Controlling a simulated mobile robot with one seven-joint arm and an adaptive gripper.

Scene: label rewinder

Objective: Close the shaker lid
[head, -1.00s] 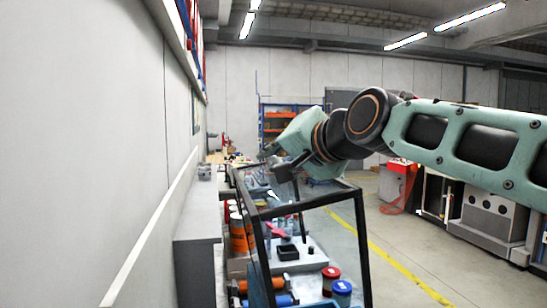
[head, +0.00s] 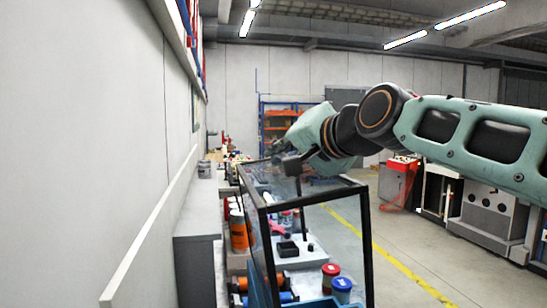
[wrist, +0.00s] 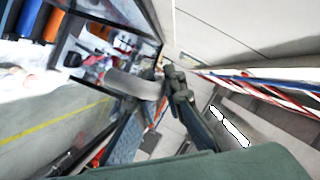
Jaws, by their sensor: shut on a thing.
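The shaker lid (head: 317,197) is a clear panel with a dark frame. In the head view it lies over the clear-walled box, close to level. I cannot tell whether its edges touch the box all round. My gripper (head: 279,150) is at the lid's far side in the head view, small and dark. In the wrist view my gripper (wrist: 167,72) is shut at the dark frame. It holds the lid's edge, but the exact contact is blurred and partly hidden by the fingers.
Beneath and beside the clear panes are an orange canister (head: 238,232), a red-capped jar (head: 331,270) and a blue-capped jar (head: 342,285). A grey ledge (head: 196,212) and wall stand close on the left. Open floor with a yellow line (head: 400,267) lies to the right.

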